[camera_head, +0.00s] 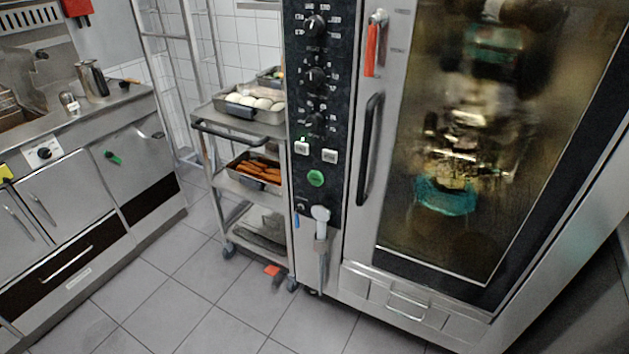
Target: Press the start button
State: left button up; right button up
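The oven (370,280) stands in the middle and right of the view, with a large glass door that is shut. Its black control panel (312,100) is a tall strip on the left side, with several round knobs. A round green button (316,178) is low on the panel, below two small white rectangular switches (316,152). I cannot read any label on the button. Neither of my grippers is directly in view. The door glass (475,130) shows a blurred reflection, in which gripper states cannot be told.
A wheeled trolley (241,129) with trays of food stands left of the oven. A black vertical door handle (370,148) and a spray hose (321,240) are near the panel. A steel counter (75,125) is at the left.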

grip_shut()
dwell(0.5)
jog(key=shift+w, duration=0.1)
dwell(0.8)
